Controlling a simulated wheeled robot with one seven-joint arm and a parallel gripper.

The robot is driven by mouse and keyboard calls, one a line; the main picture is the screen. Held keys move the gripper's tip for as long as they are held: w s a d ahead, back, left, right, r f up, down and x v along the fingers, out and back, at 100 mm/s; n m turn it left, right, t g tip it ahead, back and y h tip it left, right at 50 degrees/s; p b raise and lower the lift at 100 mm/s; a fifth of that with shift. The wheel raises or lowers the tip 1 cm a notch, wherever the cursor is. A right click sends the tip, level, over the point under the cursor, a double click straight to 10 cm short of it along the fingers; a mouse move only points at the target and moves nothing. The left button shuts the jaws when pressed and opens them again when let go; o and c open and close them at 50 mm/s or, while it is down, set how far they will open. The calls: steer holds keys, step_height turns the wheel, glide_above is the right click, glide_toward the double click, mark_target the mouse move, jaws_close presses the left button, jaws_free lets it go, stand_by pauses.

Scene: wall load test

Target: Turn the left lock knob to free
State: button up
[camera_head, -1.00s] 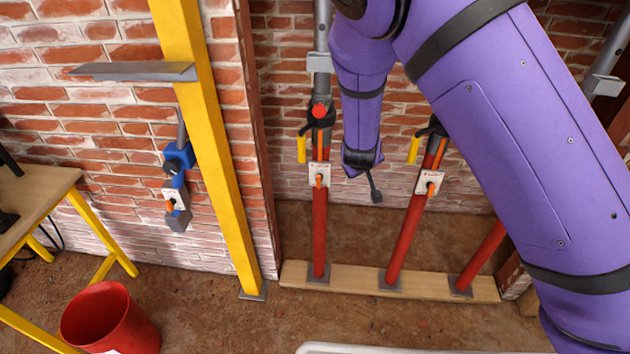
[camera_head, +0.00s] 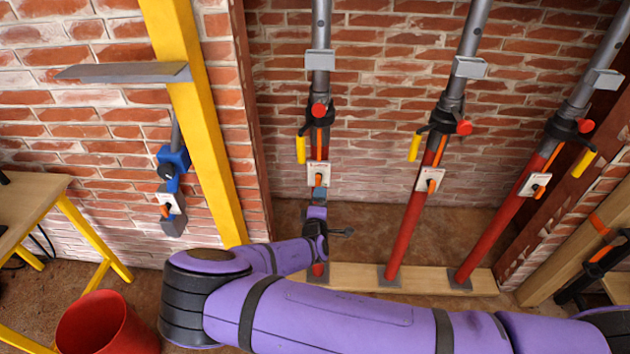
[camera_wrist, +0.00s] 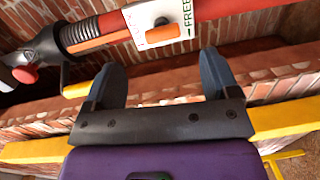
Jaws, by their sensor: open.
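The left lock plate (camera_head: 312,168) is white and sits on the left red prop, with an orange knob on it. In the wrist view the plate (camera_wrist: 146,16) shows green FREE lettering at its right side. Its orange knob (camera_wrist: 160,35) points down in that picture, not at FREE. My gripper (camera_wrist: 160,68) is open, its two blue-grey fingers apart and nothing between them. The plate and knob lie beyond the fingertips and look untouched. In the head view my gripper (camera_head: 320,191) is just below the plate and hides part of the prop.
Two more red props stand to the right, with the middle lock plate (camera_head: 428,180) and right lock plate (camera_head: 535,185). A yellow post (camera_head: 195,110) with a grey shelf (camera_head: 125,72) stands left. A red bucket (camera_head: 105,325) is on the floor. A wooden sill (camera_head: 350,277) runs under the props.

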mark_target(318, 184)
steer(key=shift+n+t+y, duration=0.4)
steer(key=shift+n, duration=0.2)
steer(key=w, duration=1)
steer(key=shift+w+a+f, duration=0.2)
steer(key=shift+a+f, duration=0.1)
steer(key=shift+f, duration=0.05)
steer(key=c, duration=0.9)
